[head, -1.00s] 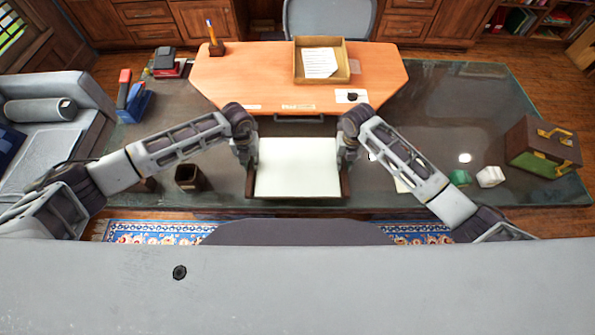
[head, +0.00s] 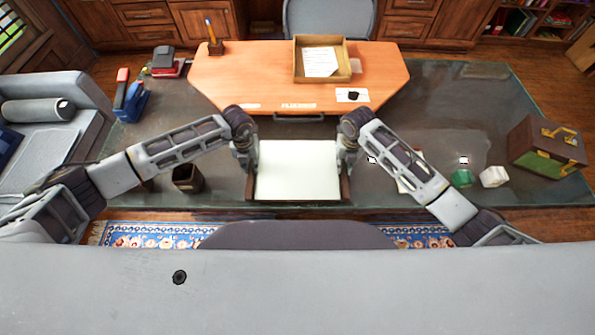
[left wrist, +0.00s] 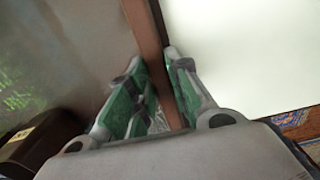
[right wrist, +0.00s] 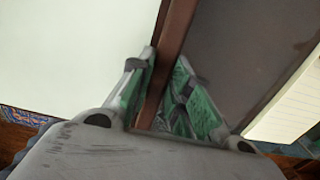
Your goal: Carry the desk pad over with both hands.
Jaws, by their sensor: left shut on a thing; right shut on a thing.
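The desk pad (head: 297,170) is a white sheet surface with dark brown side rails, near the front edge of the glass-topped desk. My left gripper (head: 247,165) is at its left side, shut on the left rail; the left wrist view shows the green-padded fingers (left wrist: 155,85) on either side of the brown rail (left wrist: 150,40). My right gripper (head: 347,165) is shut on the right rail; the right wrist view shows its fingers (right wrist: 165,80) around that rail (right wrist: 176,25). Whether the pad touches the desk is hard to tell.
A orange-wood raised desk section (head: 230,80) behind holds a tray (head: 320,78) and pen holder (head: 215,47). A dark cup (head: 187,178) stands left of the pad. Green (head: 462,177) and white (head: 493,176) pieces and a brown box (head: 547,147) stand right.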

